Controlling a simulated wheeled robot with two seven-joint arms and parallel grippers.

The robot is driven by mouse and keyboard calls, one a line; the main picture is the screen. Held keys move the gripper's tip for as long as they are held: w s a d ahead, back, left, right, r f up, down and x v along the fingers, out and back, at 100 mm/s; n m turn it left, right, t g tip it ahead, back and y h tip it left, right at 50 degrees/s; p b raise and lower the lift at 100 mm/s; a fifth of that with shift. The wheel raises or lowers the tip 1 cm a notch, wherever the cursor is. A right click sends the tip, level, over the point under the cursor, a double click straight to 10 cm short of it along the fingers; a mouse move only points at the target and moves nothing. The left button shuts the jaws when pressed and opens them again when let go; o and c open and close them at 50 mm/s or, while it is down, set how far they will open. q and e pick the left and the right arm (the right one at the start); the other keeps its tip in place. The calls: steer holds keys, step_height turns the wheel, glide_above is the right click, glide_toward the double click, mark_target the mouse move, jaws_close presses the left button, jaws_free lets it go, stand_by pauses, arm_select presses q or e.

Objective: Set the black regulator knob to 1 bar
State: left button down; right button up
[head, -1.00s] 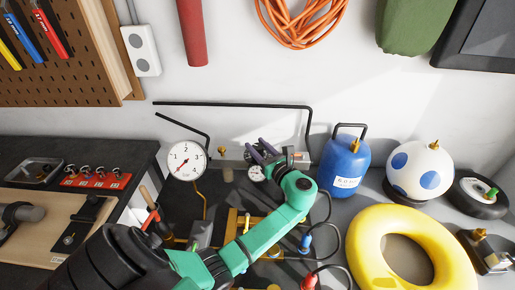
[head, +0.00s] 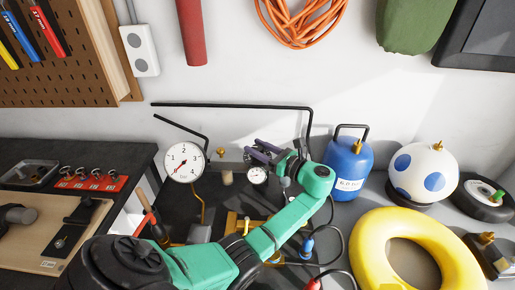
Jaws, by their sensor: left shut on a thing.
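My left gripper (head: 262,152) reaches in at the regulator on the grey manifold block (head: 233,168) against the wall. It is shut on the black regulator knob, which the fingers and wrist mostly hide. A small white gauge (head: 257,175) sits just below the gripper; its reading is too small to tell. A large white gauge (head: 185,162) marked 1 to 4 stands to the left, and its red needle points to the lower left. My right gripper is not in view.
A blue tank (head: 345,168), a white ball with blue spots (head: 421,172) and a yellow ring (head: 449,258) stand on the right. Black pipe (head: 235,105) runs along the wall above the gripper. Hoses and brass fittings lie below my left arm.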

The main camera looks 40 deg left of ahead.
arm_select(q)
steer(key=shift+c, duration=1.9)
jaws_free()
steer(key=shift+r, duration=0.1)
steer(key=shift+d, duration=0.2)
steer(key=d+b, duration=0.4)
steer(key=d, duration=1)
steer(key=shift+b, duration=0.35)
steer(key=shift+d, duration=0.1)
